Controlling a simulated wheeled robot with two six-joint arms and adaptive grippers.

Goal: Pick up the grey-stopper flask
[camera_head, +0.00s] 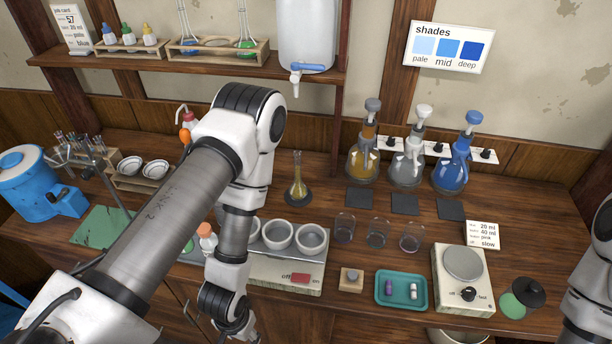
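I cannot clearly make out a grey stopper on any flask. A narrow-necked flask with yellow liquid (298,192) stands upright on a dark round base behind the heated-bath unit.
Three dispenser bottles, amber (362,165), clear (408,170) and blue (451,174), stand at the back right. Three glass beakers (379,235), a teal tray (401,306) and a dial unit (478,299) stand before them. The bath unit (290,272) is beside my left forearm.

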